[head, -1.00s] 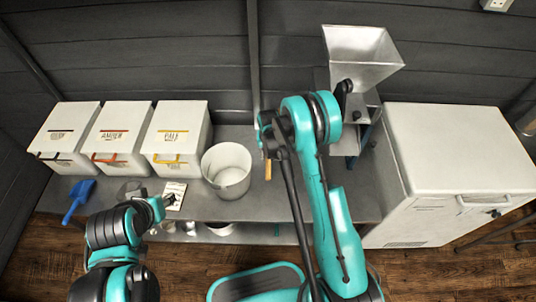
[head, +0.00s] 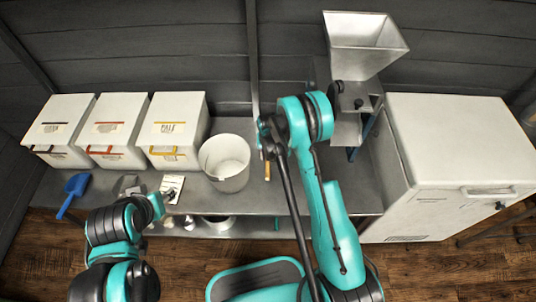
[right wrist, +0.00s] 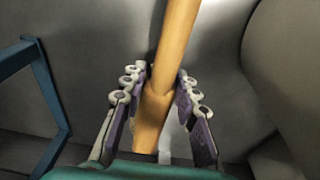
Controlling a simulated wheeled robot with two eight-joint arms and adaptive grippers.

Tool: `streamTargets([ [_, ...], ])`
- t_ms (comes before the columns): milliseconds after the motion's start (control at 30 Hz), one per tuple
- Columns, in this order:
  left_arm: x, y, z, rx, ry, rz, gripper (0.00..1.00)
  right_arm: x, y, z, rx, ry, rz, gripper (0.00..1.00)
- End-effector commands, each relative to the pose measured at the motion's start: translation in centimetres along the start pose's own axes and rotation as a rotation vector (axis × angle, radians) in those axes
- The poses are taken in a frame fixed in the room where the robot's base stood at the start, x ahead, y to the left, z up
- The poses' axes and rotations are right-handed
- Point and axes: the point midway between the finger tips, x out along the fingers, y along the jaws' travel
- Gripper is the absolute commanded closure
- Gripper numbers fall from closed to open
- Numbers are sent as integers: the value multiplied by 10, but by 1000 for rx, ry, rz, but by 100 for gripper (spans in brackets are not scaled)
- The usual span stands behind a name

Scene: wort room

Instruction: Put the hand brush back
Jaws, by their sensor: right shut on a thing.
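My right gripper (right wrist: 160,88) is shut on the wooden handle of the hand brush (right wrist: 177,40), with a finger on each side of it. In the head view a short piece of the tan handle (head: 267,170) shows below my right wrist, over the bench beside the white bucket. The brush's bristles cannot be made out. My right gripper's fingers are mostly hidden behind the arm in the head view. My left gripper (head: 167,203) is low at the bench's front edge, near a small white card; its fingers are too small to read.
The steel bench (head: 230,202) carries three lidded malt bins (head: 175,128), a blue scoop (head: 73,193), the white bucket (head: 226,168) and a card (head: 172,188). A grain mill (head: 362,50) stands behind my right arm. A white chest (head: 455,140) stands at right.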

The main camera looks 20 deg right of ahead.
Motion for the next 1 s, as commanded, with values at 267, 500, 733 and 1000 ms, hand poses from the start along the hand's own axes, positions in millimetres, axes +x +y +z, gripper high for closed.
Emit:
streamTargets([
  [267,0,0,0,0,0,0,60,0,0,0,0,0,0,47],
  [500,0,0,0,0,0,0,60,0,0,0,0,0,0,46],
  [733,0,0,0,0,0,0,60,-16,0,0,0,0,0,46],
  [1000,0,0,0,0,0,0,60,-74,0,0,0,0,0,46],
])
